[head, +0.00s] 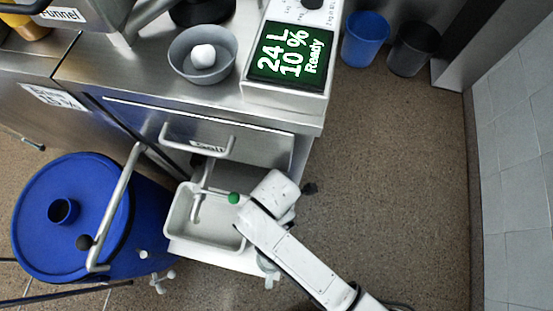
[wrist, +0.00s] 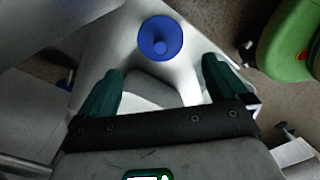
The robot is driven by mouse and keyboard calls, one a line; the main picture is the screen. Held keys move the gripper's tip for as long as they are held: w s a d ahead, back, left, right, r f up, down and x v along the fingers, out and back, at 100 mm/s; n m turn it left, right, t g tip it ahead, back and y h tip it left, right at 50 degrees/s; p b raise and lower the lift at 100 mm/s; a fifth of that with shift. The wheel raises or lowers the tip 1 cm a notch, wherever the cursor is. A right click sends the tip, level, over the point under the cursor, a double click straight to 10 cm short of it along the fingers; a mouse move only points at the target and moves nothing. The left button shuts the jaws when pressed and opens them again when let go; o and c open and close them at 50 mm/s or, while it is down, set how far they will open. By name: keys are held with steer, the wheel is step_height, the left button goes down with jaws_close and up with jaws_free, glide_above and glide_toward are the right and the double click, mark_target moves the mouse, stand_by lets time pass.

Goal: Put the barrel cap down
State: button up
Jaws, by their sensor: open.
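The barrel cap, a blue disc with a small central knob (wrist: 160,40), lies on a pale grey surface in the wrist view. My gripper (wrist: 162,80) has its two dark green fingers spread wide apart. The cap is beyond the fingertips, between their lines, and I see no contact. In the head view the blue barrel (head: 105,190) stands at the left with a round dark opening (head: 63,211) in its lid. The cap does not show clearly in the head view. The fingers are hidden there by my white arm.
A grey tray (head: 178,222) stands beside my arm, below the steel counter (head: 120,72) and its drawer (head: 226,147).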

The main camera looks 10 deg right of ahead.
step_height(320, 180, up, 2)
steer(key=shift+r, duration=0.1)
stand_by(0.8)
